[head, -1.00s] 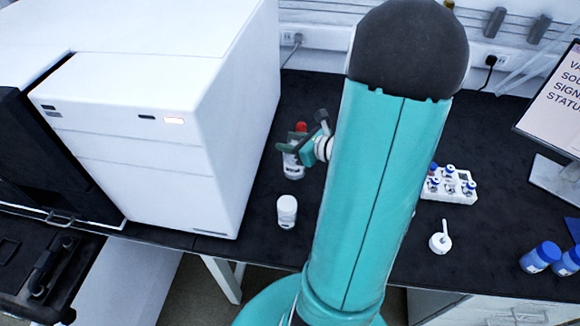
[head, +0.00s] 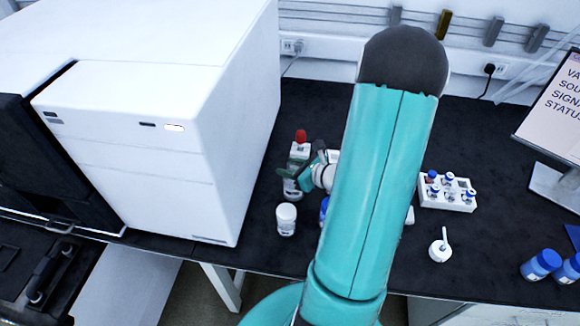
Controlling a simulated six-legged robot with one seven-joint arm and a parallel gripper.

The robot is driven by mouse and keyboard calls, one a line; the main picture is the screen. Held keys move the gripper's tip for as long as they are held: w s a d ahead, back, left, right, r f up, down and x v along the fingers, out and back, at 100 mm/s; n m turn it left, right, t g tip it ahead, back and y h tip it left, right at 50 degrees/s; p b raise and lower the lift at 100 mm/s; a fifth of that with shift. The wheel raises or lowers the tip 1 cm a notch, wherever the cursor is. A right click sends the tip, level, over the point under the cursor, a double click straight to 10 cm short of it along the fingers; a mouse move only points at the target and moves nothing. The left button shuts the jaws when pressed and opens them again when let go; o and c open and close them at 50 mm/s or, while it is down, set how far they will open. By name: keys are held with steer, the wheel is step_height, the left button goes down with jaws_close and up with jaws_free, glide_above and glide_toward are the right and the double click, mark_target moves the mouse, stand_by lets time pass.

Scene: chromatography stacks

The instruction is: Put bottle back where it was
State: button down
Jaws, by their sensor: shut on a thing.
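A bottle (head: 298,152) with a red cap and a pale label stands upright, or nearly so, on or just above the black bench, right of the large white instrument. My gripper (head: 298,175) is shut on the bottle from its right side and hides part of its middle. I cannot tell whether the bottle's base touches the bench. My teal arm hides the bench behind and to the right of the gripper.
A white-capped jar (head: 286,219) stands just in front of the bottle. The white instrument (head: 165,130) is close on the left. A white vial rack (head: 447,193), a small white vessel (head: 440,250) and blue-capped bottles (head: 541,264) stand to the right, near a sign (head: 552,105).

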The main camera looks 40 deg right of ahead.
steer(key=c, duration=0.9)
jaws_free()
steer(key=shift+r, duration=0.1)
steer(key=v, duration=1.2)
